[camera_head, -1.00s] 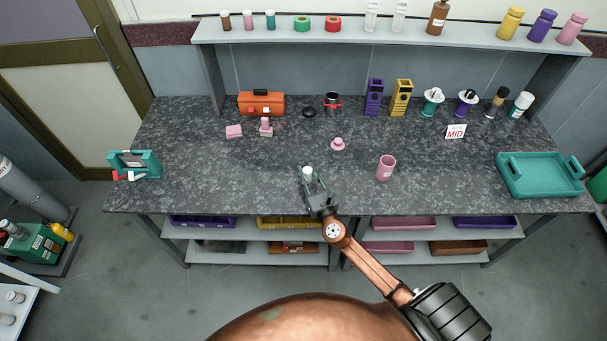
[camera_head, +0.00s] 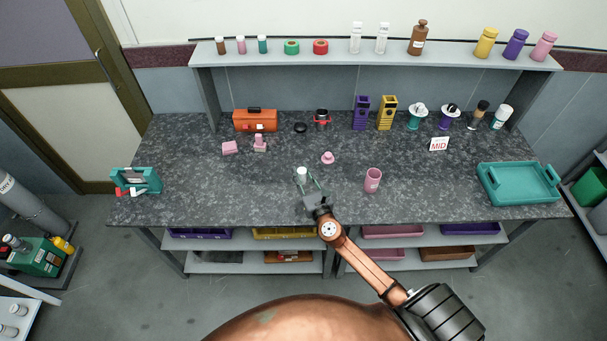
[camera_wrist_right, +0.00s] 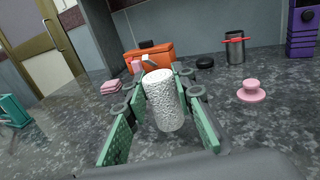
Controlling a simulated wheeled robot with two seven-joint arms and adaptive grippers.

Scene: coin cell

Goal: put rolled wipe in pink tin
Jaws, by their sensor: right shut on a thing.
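The rolled wipe (camera_wrist_right: 163,102) is a white textured cylinder, upright between the green-padded fingers of my right gripper (camera_wrist_right: 157,112). In the head view the rolled wipe (camera_head: 302,173) shows at the tips of my right gripper (camera_head: 308,183), over the front middle of the bench. The gripper is shut on it. The pink tin (camera_head: 373,180) is an open cup standing on the bench to the right of the gripper. A pink lid with a knob (camera_head: 328,158) lies behind, between them; it also shows in the wrist view (camera_wrist_right: 251,92). My left gripper is not in view.
The dark speckled bench (camera_head: 230,195) has free room around the gripper. An orange toolbox (camera_head: 255,119), purple and yellow holders (camera_head: 386,113) and a MID sign (camera_head: 438,144) stand behind. A teal tray (camera_head: 520,184) is at right, a teal box (camera_head: 136,181) at left.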

